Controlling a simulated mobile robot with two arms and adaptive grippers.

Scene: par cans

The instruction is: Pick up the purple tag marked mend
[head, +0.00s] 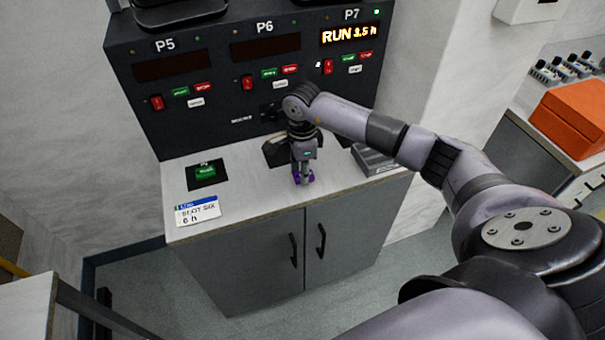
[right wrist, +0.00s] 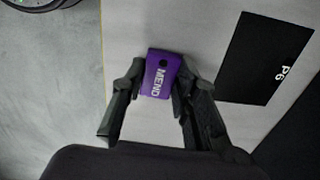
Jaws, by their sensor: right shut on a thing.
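The purple tag (right wrist: 160,75) marked MEND shows in the right wrist view, between the two fingertips. It has a dark round hole near one end. My right gripper (right wrist: 158,85) is shut on it, with one finger at each side. In the head view my right gripper (head: 303,174) points down over the white counter, and a bit of purple shows at its fingertips. I cannot tell how far the tag is from the counter top. My left gripper is not in view.
The counter (head: 255,205) stands before a dark panel (head: 215,75) with P5, P6 and P7 displays. P7 reads RUN. A green-topped item (head: 205,172) and a label card (head: 198,210) lie at left. A grey tray (head: 373,160) is at right. A black P6 mat (right wrist: 265,58) lies beside the tag.

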